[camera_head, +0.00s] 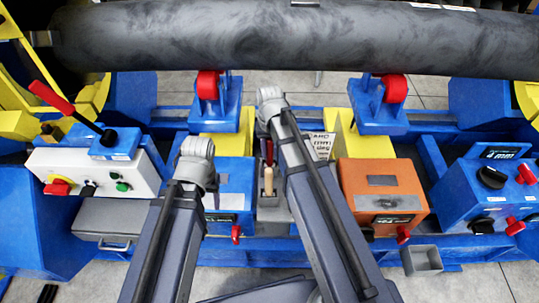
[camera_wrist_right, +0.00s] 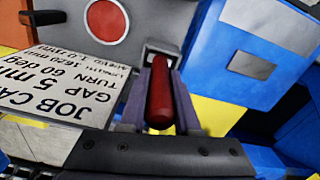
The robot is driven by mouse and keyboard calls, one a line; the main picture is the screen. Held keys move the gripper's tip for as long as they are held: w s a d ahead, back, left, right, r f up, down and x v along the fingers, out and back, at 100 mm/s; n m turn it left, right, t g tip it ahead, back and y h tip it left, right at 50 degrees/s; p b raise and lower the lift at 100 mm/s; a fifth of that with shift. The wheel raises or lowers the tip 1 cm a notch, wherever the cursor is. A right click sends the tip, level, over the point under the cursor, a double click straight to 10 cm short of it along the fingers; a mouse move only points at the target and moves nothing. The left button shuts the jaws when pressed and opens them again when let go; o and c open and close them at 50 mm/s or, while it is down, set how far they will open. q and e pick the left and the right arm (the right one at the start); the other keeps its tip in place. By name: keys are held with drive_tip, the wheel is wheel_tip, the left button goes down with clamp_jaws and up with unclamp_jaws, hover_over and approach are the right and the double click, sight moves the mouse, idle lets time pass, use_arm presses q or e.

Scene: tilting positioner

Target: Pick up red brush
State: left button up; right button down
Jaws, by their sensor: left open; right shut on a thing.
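In the right wrist view, the red brush (camera_wrist_right: 160,95) shows as a rounded red handle standing between the two fingers of my right gripper (camera_wrist_right: 160,92). The gripper is shut on it. The brush's other end is hidden. In the head view, a thin dark red piece (camera_head: 269,152) beside my right arm may be the same brush, but I cannot tell. The fingers of the right gripper are hidden there behind the arm. My left arm reaches in over the blue box at left of centre; its gripper's fingers do not show.
A job card (camera_wrist_right: 75,95) lies left of the right gripper. A wooden-handled tool (camera_head: 268,183) stands close to the right arm. An orange box (camera_head: 380,187), a white control box (camera_head: 95,172) and a blue control box (camera_head: 495,188) flank the arms. A dark pipe (camera_head: 300,38) crosses behind.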

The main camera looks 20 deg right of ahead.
drive_tip(key=shift+r+p, duration=12.5)
wheel_tip(320, 180, down, 15)
drive_tip(key=b, duration=1.4)
drive_tip(key=shift+r+b, duration=0.15)
drive_tip(key=shift+b, duration=0.2)
drive_tip(key=shift+r, duration=0.15)
